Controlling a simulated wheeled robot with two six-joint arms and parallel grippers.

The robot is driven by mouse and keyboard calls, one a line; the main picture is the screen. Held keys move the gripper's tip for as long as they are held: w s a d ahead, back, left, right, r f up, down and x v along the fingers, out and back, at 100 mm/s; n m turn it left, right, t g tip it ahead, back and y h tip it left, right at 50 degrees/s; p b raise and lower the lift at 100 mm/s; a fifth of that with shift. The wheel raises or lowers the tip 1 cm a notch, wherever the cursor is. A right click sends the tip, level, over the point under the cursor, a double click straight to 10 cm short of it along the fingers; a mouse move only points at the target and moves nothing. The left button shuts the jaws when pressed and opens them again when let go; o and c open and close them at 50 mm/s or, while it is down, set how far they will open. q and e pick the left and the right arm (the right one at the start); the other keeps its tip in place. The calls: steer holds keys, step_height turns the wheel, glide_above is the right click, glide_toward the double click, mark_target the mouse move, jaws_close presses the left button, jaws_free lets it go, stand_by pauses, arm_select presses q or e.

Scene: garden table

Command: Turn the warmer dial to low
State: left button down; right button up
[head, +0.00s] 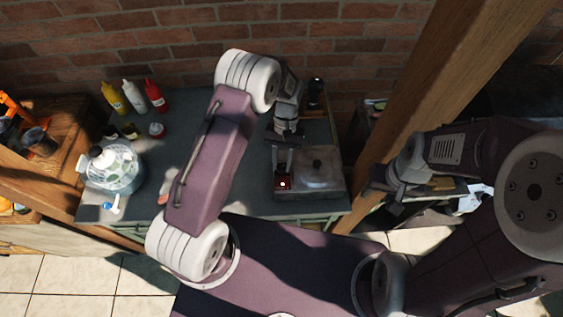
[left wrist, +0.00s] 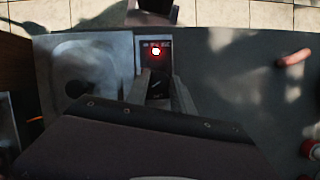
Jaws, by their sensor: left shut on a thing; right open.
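The warmer (head: 325,185) is a grey metal box with a black-knobbed lid at the right end of the table. Its dark control panel (left wrist: 153,65) carries a lit red lamp, also visible in the head view. My left gripper (head: 282,168) reaches down to this panel. In the left wrist view its fingers (left wrist: 160,88) close around the dial (left wrist: 156,84), which is small, dark and mostly hidden, so its setting cannot be read. My right gripper (head: 394,205) is open and empty, right of the table, away from the warmer.
Red, white and yellow bottles (head: 134,97) stand at the back left. A sausage-like piece (left wrist: 294,57) lies on the table. A wooden post (head: 425,95) rises at the right.

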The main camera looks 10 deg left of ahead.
arm_select(q)
steer(key=shift+w, duration=0.1)
stand_by(0.4)
steer(key=c, duration=1.1)
jaws_free()
steer(key=b+v, duration=0.2)
steer(key=v, duration=0.7)
